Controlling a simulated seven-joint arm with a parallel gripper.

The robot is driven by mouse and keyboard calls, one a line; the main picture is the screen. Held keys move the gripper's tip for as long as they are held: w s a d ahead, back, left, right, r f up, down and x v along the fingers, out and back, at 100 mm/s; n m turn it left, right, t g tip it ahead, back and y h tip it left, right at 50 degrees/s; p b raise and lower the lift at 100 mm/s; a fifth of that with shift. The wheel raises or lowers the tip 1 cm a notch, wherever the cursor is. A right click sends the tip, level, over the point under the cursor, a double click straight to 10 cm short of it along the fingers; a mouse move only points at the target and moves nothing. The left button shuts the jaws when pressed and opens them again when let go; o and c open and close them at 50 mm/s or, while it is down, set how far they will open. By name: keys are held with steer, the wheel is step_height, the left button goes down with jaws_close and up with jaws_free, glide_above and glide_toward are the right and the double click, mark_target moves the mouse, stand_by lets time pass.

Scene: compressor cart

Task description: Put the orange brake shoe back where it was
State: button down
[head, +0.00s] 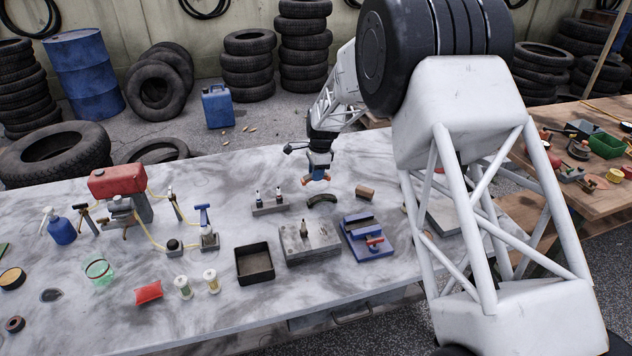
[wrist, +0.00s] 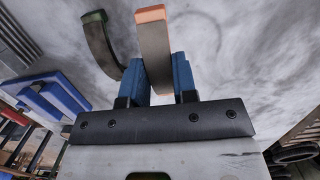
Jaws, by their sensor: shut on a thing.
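The orange brake shoe (wrist: 153,50) is between the blue fingers of my gripper (wrist: 158,78) in the wrist view, a dark grey bar with an orange end. In the head view my gripper (head: 318,175) is over the back middle of the table, and orange (head: 306,181) shows at its fingertips. My gripper is shut on the shoe. A dark curved shoe with a green end (wrist: 98,42) lies to its left in the wrist view. In the head view this curved shoe (head: 322,199) lies on the table just below my gripper. Whether the held shoe touches the table is unclear.
A blue vise (head: 367,240), a grey block (head: 310,243) and an empty black tray (head: 254,263) stand nearer the front. A brown piece (head: 365,192) lies right of the curved shoe, and a small grey rack (head: 269,206) stands left. Marble table behind the rack is clear.

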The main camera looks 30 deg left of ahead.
steer(key=shift+f, duration=1.85)
steer(key=shift+f, duration=0.1)
steer(key=c, duration=0.9)
jaws_free()
steer(key=r, duration=0.8)
steer(key=w+d+r, duration=0.1)
steer(key=r, duration=0.3)
steer(key=shift+r, duration=0.1)
